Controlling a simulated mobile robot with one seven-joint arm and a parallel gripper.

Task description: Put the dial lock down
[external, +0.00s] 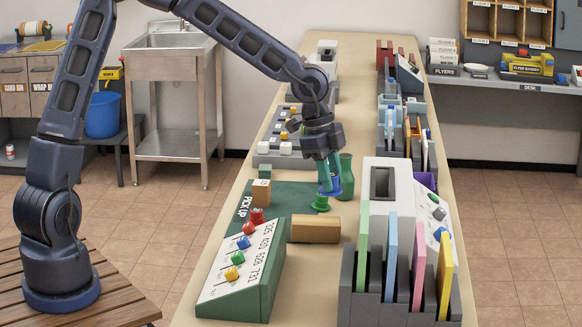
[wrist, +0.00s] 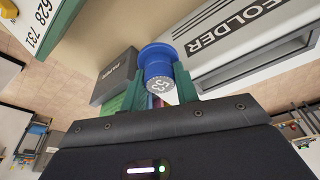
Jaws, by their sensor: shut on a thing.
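The dial lock is a blue round piece (wrist: 157,55) with a grey numbered face, held between the green fingers of my gripper (wrist: 160,88) in the wrist view. In the external view my gripper (external: 328,174) points down over the far right part of the green PICK UP mat (external: 285,200). The blue rim of the lock (external: 335,191) shows at its fingertips. A small green spool-like piece (external: 321,203) is just below the fingers. I cannot tell how much gap lies between the lock and the surface beneath.
A green vase (external: 346,177) stands close right of my gripper. A brown block (external: 315,229) and a sloped panel with coloured knobs (external: 240,270) are nearer. The white folder machine (external: 398,190), also in the wrist view (wrist: 235,50), and a slotted rack (external: 400,305) crowd the right.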

